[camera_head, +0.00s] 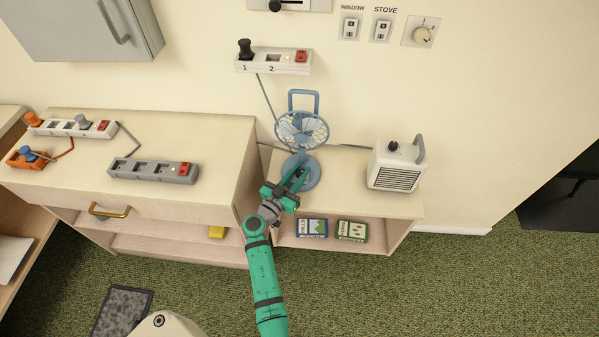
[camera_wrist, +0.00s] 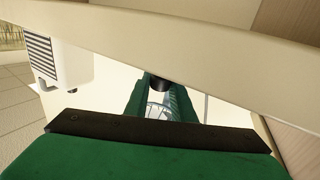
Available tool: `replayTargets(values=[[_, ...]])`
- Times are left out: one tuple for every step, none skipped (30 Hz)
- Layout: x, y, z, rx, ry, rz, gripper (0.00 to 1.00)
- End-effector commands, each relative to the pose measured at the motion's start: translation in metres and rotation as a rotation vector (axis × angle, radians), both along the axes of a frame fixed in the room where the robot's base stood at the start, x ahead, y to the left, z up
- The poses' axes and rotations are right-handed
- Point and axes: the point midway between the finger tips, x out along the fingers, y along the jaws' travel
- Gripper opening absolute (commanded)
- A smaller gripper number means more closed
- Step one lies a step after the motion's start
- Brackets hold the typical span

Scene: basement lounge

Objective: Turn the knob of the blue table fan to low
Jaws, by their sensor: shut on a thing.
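The blue table fan (camera_head: 301,128) stands upright on the low shelf unit, with a round cage, a top handle and a round blue base (camera_head: 312,175). My green gripper (camera_head: 299,176) reaches the front of the fan's base from below and hides part of it. In the wrist view, my gripper's fingers (camera_wrist: 160,88) close around a small dark knob (camera_wrist: 158,84), and a piece of the fan's cage (camera_wrist: 157,109) shows between them. The knob's pointer and any setting marks are hidden or too small to read.
A white heater (camera_head: 396,166) stands to the right of the fan. Two boxes (camera_head: 351,231) lie on the shelf below. Power strips (camera_head: 152,171) lie on the left cabinet, and another strip (camera_head: 272,61) hangs on the wall. A cord runs behind the fan.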

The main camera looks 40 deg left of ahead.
Motion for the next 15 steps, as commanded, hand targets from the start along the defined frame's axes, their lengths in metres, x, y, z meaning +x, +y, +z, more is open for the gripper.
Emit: replayTargets(values=[[-0.0003, -0.0001, -0.0006, -0.001, 0.0, -0.001, 0.0], [-0.0003, -0.0002, -0.0006, -0.001, 0.0, -0.001, 0.0], [-0.0003, -0.0002, -0.0006, -0.001, 0.001, 0.0, 0.0], [-0.0003, -0.0002, -0.0006, -0.001, 0.001, 0.0, 0.0], [-0.0003, -0.0002, -0.0006, -0.001, 0.0, 0.0, 0.0], [-0.0003, -0.0002, -0.0006, -0.001, 0.0, 0.0, 0.0], [-0.0003, -0.0002, -0.0006, -0.001, 0.0, 0.0, 0.0], [-0.0003, -0.0002, -0.0005, -0.001, 0.0, 0.0, 0.3], [-0.0002, -0.0002, -0.0005, -0.001, 0.0, 0.0, 0.39], [-0.0002, -0.0002, -0.0005, -0.001, 0.0, 0.0, 0.41], [-0.0002, -0.0002, -0.0005, -0.001, 0.0, 0.0, 0.41], [-0.0002, -0.0002, -0.0004, -0.001, 0.0, 0.0, 0.41], [-0.0002, -0.0002, -0.0004, -0.001, 0.0, 0.001, 0.41], [-0.0002, -0.0001, -0.0004, -0.001, 0.0, 0.001, 0.41], [-0.0001, -0.0001, -0.0003, -0.001, 0.0, 0.001, 0.41]])
